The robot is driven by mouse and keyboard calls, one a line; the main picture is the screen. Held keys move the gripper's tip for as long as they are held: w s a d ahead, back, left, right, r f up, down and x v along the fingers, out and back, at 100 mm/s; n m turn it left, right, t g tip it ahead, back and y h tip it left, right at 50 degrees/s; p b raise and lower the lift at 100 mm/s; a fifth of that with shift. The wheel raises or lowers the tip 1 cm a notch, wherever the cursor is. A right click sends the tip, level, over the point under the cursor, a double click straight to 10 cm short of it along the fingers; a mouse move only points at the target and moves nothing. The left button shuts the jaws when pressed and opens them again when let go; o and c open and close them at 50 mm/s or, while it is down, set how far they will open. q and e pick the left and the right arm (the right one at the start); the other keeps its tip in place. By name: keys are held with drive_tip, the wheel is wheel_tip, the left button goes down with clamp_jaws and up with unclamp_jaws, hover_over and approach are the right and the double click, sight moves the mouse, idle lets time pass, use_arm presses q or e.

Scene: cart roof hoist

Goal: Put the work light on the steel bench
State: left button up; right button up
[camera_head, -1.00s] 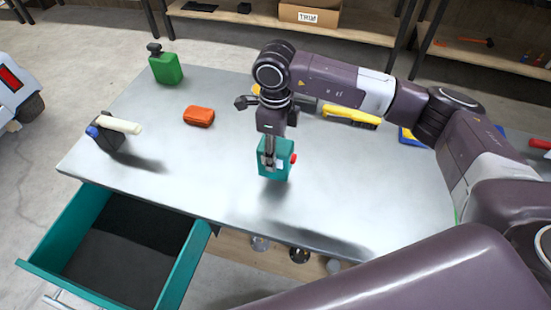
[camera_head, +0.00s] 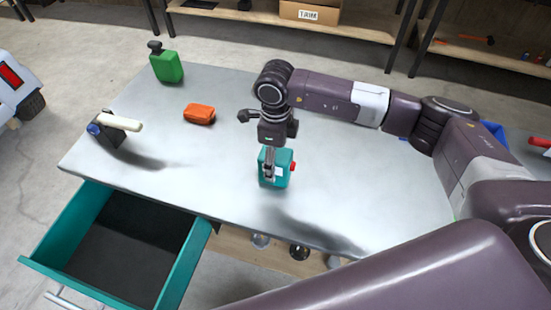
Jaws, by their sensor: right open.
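The work light, which I take to be the small teal box (camera_head: 281,178) with a red knob on its right side, stands upright on the steel bench (camera_head: 225,150), near the middle. My right gripper (camera_head: 269,172) comes down from above with its fingers at the box's upper part. It is open, and the fingers hide part of the box's front and top. The box appears to rest on the bench top. My left gripper is not in view.
A green canister (camera_head: 167,67), an orange case (camera_head: 199,113) and a dark stand with a pale bar (camera_head: 123,122) are on the bench's left half. A teal drawer (camera_head: 183,262) is pulled out at the front left. The bench between them is clear.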

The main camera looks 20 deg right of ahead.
drive_tip(key=shift+r, duration=0.15)
wheel_tip(320, 180, up, 11)
drive_tip(key=shift+r+b, duration=0.1)
drive_tip(key=shift+b, duration=0.75)
drive_tip(key=shift+r, duration=0.4)
